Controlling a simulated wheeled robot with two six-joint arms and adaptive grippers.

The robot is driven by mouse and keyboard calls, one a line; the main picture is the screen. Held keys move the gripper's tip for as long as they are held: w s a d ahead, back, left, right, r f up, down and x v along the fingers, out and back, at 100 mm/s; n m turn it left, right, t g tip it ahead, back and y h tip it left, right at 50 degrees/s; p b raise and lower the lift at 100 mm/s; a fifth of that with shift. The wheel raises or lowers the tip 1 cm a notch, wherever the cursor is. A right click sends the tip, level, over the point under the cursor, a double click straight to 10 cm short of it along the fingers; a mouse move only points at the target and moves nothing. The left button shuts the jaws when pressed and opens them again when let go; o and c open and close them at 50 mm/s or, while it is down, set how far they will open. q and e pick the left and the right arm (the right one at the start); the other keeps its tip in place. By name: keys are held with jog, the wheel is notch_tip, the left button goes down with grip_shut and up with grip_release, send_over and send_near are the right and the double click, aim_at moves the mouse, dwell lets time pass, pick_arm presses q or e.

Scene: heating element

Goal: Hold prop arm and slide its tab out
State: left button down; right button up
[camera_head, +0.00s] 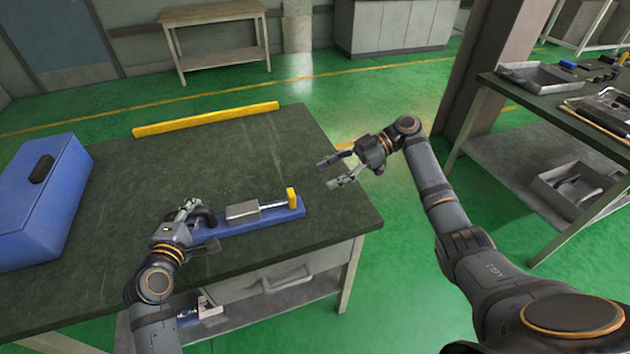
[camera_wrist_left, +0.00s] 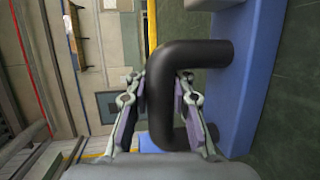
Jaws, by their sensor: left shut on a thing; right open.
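A blue fixture (camera_head: 262,231) lies on the dark green table. It carries a grey metal block (camera_head: 242,212), a thin rod to the right and an upright yellow piece (camera_head: 292,198) at its right end. A black bent handle (camera_head: 206,216) is at its left end. My left gripper (camera_head: 200,222) is shut on this handle. In the left wrist view the black handle (camera_wrist_left: 195,55) passes between the fingers, beside the blue base (camera_wrist_left: 242,70). My right gripper (camera_head: 336,172) is open and empty above the table's right edge, apart from the yellow piece. I cannot tell which part is the prop arm.
A blue box (camera_head: 38,205) with a black handle stands at the table's left. A yellow bar (camera_head: 205,119) runs along the table's back edge. The tabletop (camera_head: 150,175) between them is clear. A second table with trays (camera_head: 540,76) is at the right.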

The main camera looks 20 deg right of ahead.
pick_arm(q)
jog(key=shift+r, duration=0.1)
dwell(0.3)
jog(key=c, duration=1.1)
grip_release()
